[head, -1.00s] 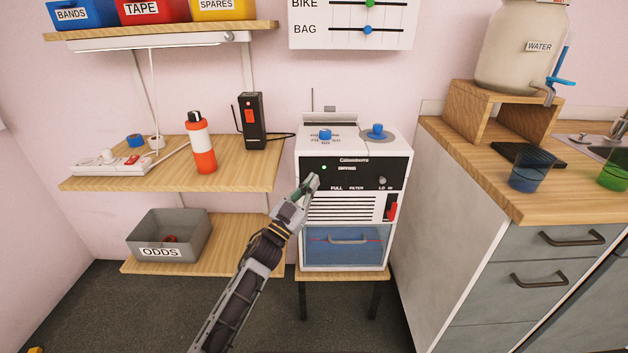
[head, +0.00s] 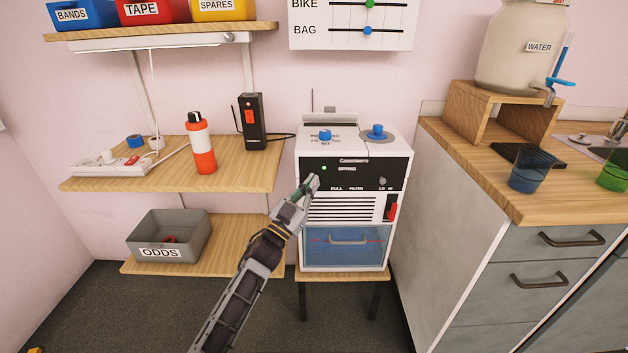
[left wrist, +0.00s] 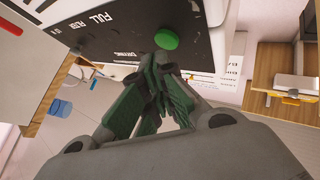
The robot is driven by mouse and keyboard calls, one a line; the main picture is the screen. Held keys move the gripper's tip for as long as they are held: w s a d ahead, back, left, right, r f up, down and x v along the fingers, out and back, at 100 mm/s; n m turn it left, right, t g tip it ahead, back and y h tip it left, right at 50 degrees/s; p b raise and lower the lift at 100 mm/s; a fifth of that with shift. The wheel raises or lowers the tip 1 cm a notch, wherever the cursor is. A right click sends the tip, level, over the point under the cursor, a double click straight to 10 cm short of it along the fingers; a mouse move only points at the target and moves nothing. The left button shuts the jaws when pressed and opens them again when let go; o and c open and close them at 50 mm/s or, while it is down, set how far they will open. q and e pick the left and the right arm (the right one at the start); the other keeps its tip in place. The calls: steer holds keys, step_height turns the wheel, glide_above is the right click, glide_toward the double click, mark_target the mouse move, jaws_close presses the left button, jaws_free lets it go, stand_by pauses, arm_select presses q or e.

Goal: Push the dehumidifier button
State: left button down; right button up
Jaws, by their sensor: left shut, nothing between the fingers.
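The dehumidifier (head: 400,155) is a white box with a black front panel, standing on a small wooden stand. A round green button (left wrist: 166,39) sits on the black panel in the left wrist view, near lettering that reads like DRYING. My left gripper (head: 310,182) is shut and empty, in front of the panel's lower left. In the left wrist view its fingertips (left wrist: 163,62) are just short of the button; I cannot tell whether they touch it. My right gripper is out of view.
A shelf on the left holds a red-and-white bottle (head: 201,145), a black device (head: 252,122) and a power strip (head: 112,163). A grey ODDS bin (head: 185,228) stands below. A wooden counter (head: 470,165) with cups and a water jar is on the right.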

arm_select(q)
steer(key=shift+w, duration=0.55)
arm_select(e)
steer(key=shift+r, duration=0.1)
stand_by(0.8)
arm_select(q)
steer(key=shift+s+r+p, duration=0.1)
steer(key=shift+s+p, duration=0.45)
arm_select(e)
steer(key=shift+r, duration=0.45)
arm_select(q)
steer(key=s+p, duration=0.3)
steer(key=s, duration=0.3)
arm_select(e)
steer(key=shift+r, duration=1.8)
